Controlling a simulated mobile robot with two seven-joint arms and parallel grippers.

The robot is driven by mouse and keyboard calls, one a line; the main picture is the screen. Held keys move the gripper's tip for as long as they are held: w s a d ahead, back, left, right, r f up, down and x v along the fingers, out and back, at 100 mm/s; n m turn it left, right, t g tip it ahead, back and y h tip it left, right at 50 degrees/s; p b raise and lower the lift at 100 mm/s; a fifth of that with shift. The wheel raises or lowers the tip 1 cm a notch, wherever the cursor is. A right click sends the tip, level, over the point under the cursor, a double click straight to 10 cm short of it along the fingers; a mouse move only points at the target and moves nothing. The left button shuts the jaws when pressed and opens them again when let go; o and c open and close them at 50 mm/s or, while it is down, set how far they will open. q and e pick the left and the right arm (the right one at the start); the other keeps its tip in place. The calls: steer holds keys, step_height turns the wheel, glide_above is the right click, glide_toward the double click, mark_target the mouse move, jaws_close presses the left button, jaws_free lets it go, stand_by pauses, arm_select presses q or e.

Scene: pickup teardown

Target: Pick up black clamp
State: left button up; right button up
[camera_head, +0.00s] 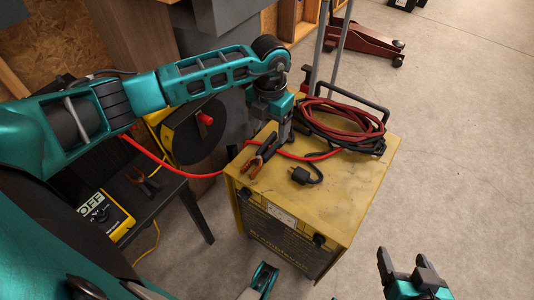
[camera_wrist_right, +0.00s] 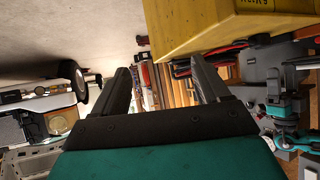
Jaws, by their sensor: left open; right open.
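A black clamp (camera_head: 266,148) with copper-coloured jaws lies on top of the yellow machine (camera_head: 340,190), near its left edge. A second, similar clamp (camera_head: 142,182) lies on the black table to the left. My left gripper (camera_head: 282,135) points down over the yellow machine, just right of the first clamp's handles. Its fingertips are small and partly hidden, so I cannot tell whether they touch the clamp. My right gripper (camera_head: 408,266) is open and empty, low at the right of the machine. Its spread fingers also show in the right wrist view (camera_wrist_right: 162,75).
A red and black cable coil (camera_head: 345,122) lies at the machine's back, beside its black handle. A black plug (camera_head: 302,176) lies right of the clamp, and a red cable crosses behind it. The black table holds a yellow OFF box (camera_head: 110,220).

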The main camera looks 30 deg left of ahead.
mark_target(268, 143)
arm_select(q)
steer(key=f+b, duration=0.1)
steer(key=f, duration=0.2)
steer(key=f+b, duration=0.1)
steer(key=f, duration=0.3)
steer(key=shift+a+f, duration=0.2)
steer(key=shift+f, duration=0.1)
steer(key=c, duration=1.3)
steer(key=shift+r, duration=0.1)
steer(key=shift+r, duration=0.1)
